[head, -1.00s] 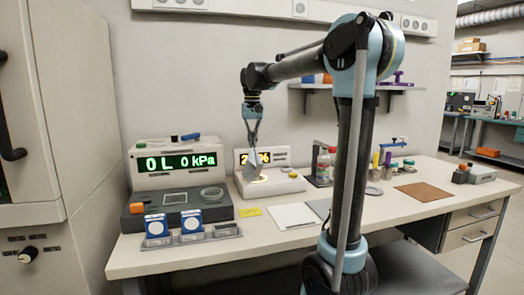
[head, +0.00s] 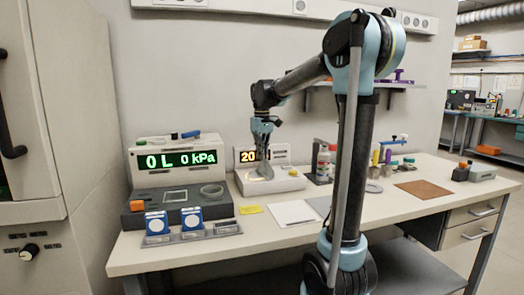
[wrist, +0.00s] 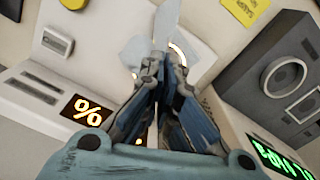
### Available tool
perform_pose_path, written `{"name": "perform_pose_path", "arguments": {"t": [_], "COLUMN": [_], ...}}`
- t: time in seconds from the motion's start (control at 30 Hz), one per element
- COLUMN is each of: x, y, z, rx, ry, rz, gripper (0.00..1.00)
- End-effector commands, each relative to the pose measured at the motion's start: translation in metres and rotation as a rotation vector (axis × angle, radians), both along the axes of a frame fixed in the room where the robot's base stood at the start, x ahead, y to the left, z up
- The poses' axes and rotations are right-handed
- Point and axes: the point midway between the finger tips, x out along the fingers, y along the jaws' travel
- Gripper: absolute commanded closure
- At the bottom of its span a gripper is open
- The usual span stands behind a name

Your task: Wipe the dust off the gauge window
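The gauge with a green lit window (head: 177,160) reading "0L 0 kPa" stands at the back left of the bench. Its window shows at the lower right edge of the wrist view (wrist: 280,160). I cannot make out dust on it. My gripper (head: 263,150) is right of the gauge, over a low white instrument (head: 292,180) with an amber display. In the wrist view my gripper's fingers (wrist: 163,65) are close together on a pale, thin wipe (wrist: 165,22), which sticks out past the tips. The wipe's lower part is over the white instrument's lit round spot.
A dark base (head: 150,219) with a square frame and a round dish is in front of the gauge. Two blue-and-white boxes (head: 156,223) stand on a grey rack at the front. A yellow note (head: 251,210) and white sheet (head: 294,213) lie flat. Bottles (head: 323,160) stand to the right.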

Motion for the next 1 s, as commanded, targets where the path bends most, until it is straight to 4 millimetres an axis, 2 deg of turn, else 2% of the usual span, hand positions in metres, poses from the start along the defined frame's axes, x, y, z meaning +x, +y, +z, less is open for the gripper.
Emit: {"name": "perform_pose_path", "arguments": {"t": [0.53, 0.9, 1.0], "x": [0.001, 0.000, 0.000], "y": [-0.001, -0.001, -0.001], "z": [-0.052, -0.058, -0.058], "rx": [0.000, 0.000, 0.000], "ry": [0.000, 0.000, 0.000], "rz": [-0.003, -0.003, -0.003], "gripper": [1.00, 1.00, 0.78]}}
